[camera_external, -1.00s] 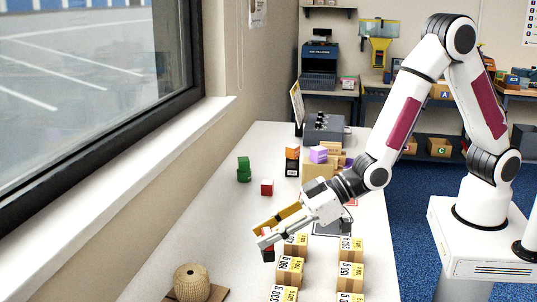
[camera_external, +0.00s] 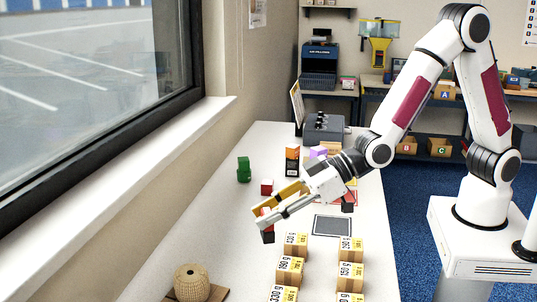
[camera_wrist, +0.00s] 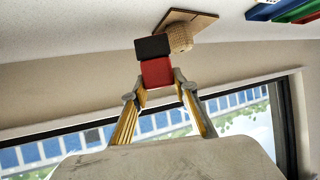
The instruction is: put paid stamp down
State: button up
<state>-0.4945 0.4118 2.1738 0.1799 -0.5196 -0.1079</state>
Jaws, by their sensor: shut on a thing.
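My gripper (camera_external: 266,222) is shut on a red-and-black block-shaped stamp, probably the paid stamp (camera_external: 268,237). In the external view it is above the white table, left of the rows of small cartons, with its black end down. In the wrist view the stamp's red part (camera_wrist: 158,72) sits between the fingertips and its black part (camera_wrist: 154,47) points away from my gripper. No lettering on it is readable. A dark rectangular pad (camera_external: 332,226) lies on the table to the right of my gripper.
Numbered cartons (camera_external: 290,270) stand in two rows at the front. A twine ball (camera_external: 190,281) sits on a wooden board at front left. Green blocks (camera_external: 243,170), a red cube (camera_external: 267,187) and an orange-and-black block (camera_external: 292,160) stand farther back. The table's left side is clear.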

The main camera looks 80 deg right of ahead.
jog(key=shift+w+d, duration=0.1)
dwell(0.4)
jog(key=w+d+r+m+h, duration=0.1)
jog(key=w+d+r, duration=0.1)
jog(key=w+d, duration=0.95)
jog(key=w+d+r+m+h, duration=0.1)
jog(key=w+d+r, duration=0.1)
jog(key=w+d, duration=0.95)
jog(key=s+d+f+h, duration=0.1)
jog(key=s+d, duration=0.1)
jog(key=d, duration=1.2)
jog(key=s+d+f+m+h, duration=0.1)
jog(key=s+d, duration=0.1)
jog(key=d, duration=1.2)
jog(key=s+d+f+m+t, duration=0.1)
jog(key=s+d, duration=0.2)
jog(key=d, duration=1.1)
jog(key=shift+f+h, duration=0.35)
jog(key=shift+h, duration=0.05)
jog(key=shift+s, duration=0.1)
notch_tip(320, 180, down, 6)
jog(key=shift+f, duration=0.15)
